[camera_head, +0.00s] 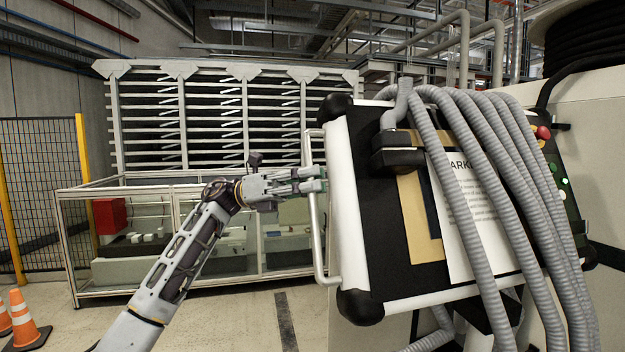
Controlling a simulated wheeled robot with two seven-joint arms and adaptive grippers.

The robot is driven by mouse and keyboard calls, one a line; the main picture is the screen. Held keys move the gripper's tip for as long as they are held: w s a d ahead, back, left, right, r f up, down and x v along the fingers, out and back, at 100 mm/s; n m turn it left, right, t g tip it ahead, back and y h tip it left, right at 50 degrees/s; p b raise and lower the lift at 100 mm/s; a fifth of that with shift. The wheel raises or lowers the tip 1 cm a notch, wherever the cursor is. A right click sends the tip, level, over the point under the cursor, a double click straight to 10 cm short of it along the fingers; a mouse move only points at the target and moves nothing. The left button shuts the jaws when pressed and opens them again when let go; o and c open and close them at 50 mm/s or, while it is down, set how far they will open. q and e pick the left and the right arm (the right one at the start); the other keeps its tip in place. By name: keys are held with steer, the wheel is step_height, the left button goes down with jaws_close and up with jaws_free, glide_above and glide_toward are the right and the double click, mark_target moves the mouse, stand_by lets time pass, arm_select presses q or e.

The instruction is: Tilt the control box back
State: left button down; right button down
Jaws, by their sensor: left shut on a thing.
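The control box (390,262) fills the right half of the view. It is a black panel with a white frame and black corner pads, and it stands tilted. A white bar handle (319,240) runs along its left side. My left gripper (318,181) is at the upper part of this handle, with its fingers shut on it. My left arm reaches in from the bottom left. My right gripper is not in view.
Several grey corrugated hoses (470,215) hang over the box's front and hide part of it. A red knob (543,132) and green buttons show at its right. A glass-sided bench (75,235) and racks stand behind. Orange cones (22,318) stand at lower left.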

arm_select(q)
steer(key=c, duration=1.7)
jaws_free()
steer(key=shift+w+a, duration=0.1)
steer(key=shift+w, duration=0.1)
steer(key=shift+w+f, duration=0.1)
steer(key=shift+w, duration=0.05)
steer(key=shift+v, duration=5.9)
steer(key=shift+f, duration=0.1)
